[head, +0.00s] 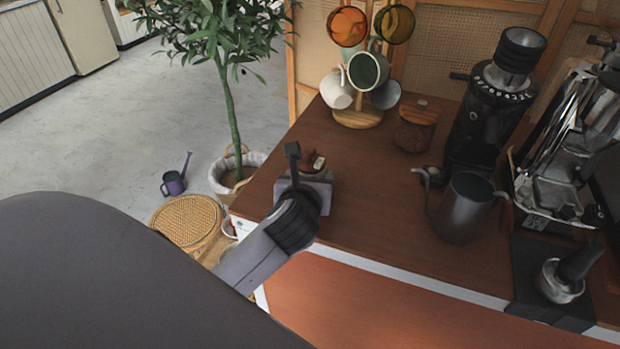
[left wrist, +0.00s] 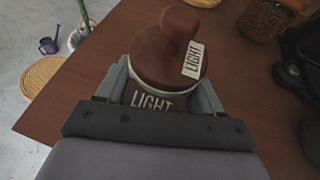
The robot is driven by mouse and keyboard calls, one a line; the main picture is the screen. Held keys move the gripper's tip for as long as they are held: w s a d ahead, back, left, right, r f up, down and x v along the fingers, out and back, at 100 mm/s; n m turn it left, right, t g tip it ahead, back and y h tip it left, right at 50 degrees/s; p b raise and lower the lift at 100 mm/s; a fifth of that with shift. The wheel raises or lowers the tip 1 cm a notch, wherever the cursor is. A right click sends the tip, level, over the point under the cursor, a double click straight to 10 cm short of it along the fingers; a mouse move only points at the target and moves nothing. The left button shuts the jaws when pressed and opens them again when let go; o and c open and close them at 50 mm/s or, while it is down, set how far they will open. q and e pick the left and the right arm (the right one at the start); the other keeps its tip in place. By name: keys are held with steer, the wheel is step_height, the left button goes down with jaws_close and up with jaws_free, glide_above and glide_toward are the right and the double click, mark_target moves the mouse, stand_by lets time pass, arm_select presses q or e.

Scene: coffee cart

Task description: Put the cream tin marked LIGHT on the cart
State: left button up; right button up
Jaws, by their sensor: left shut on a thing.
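The cream tin marked LIGHT (left wrist: 165,72) is between the fingers of my left gripper (left wrist: 163,92) in the left wrist view. It has a brown knobbed lid with a LIGHT tag, and LIGHT shows again on its body. In the head view my left gripper (head: 305,185) is over the left part of the cart top (head: 365,200), and the gripper hides most of the tin (head: 313,161). The gripper is shut on the tin. I cannot tell whether the tin's base touches the wood. My right gripper is not in view.
A mug tree (head: 357,116) with several cups stands behind, beside a lidded wooden jar (head: 417,126). A grinder (head: 487,115), a dark kettle (head: 464,208) and an espresso machine (head: 570,145) stand to the right. The wood between gripper and kettle is clear. A potted tree (head: 232,110) stands left.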

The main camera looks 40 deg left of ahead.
arm_select(q)
steer(key=shift+f, duration=0.3)
steer(key=o, duration=1.3)
steer(key=shift+c, duration=0.2)
steer(key=shift+r, duration=0.1)
steer(key=shift+s+d+r, duration=0.1)
steer(key=shift+s, duration=0.05)
steer(key=v, duration=1.1)
steer(key=shift+s+d, duration=0.15)
steer(key=shift+s, duration=0.15)
